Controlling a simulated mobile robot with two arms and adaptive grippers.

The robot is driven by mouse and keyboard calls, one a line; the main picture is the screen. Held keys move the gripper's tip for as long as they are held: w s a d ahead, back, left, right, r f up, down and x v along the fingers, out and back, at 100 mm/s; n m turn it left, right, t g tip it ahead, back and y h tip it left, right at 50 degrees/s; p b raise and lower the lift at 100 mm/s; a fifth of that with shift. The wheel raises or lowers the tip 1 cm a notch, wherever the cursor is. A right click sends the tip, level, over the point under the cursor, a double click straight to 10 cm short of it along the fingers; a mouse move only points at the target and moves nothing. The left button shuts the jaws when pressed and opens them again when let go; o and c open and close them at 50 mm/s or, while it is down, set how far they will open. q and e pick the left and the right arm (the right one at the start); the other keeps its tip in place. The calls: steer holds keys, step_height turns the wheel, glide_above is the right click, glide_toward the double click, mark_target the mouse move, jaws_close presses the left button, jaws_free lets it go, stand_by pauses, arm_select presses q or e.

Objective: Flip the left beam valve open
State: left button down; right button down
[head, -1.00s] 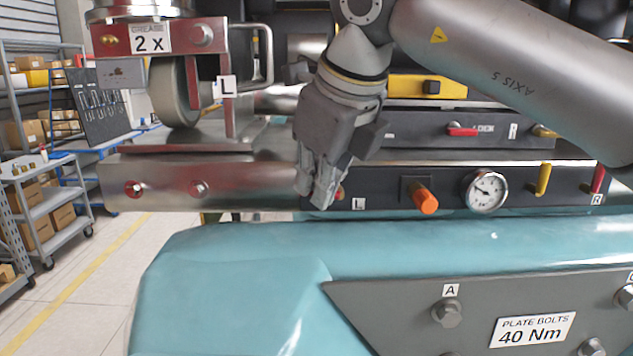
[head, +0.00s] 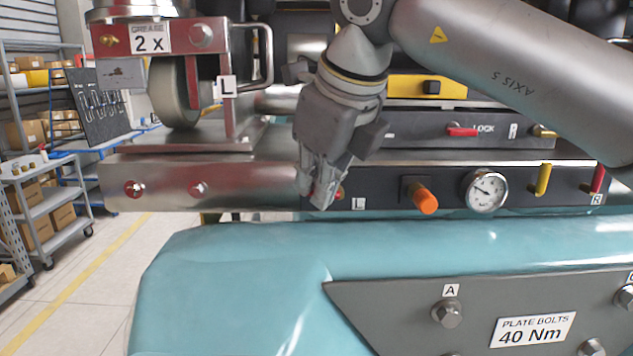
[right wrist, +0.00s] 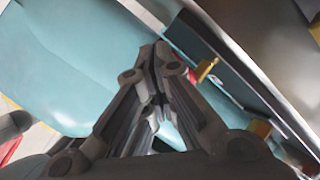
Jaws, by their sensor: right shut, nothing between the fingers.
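The left beam valve sits at the left end of the dark beam panel (head: 455,186), by the L label (head: 358,203). Only a small red and brass bit of it (head: 340,193) shows at the fingers' edge; the rest is hidden, so I cannot tell its lever's position. My right gripper (head: 314,196) is shut and empty, fingers pointing down right in front of the valve. I cannot tell whether they touch it. In the right wrist view the shut fingers (right wrist: 155,58) lie beside a brass-yellow fitting (right wrist: 206,69). My left gripper is not in view.
To the right on the panel are an orange knob (head: 425,199), a gauge (head: 486,190), a yellow lever (head: 543,179) and a red lever (head: 598,178) by the R label. A teal body (head: 240,260) lies below. A steel roller bracket (head: 230,110) stands left.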

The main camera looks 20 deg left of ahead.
steer(key=shift+d, duration=0.1)
steer(key=shift+w+d, duration=0.25)
steer(key=shift+d, duration=0.45)
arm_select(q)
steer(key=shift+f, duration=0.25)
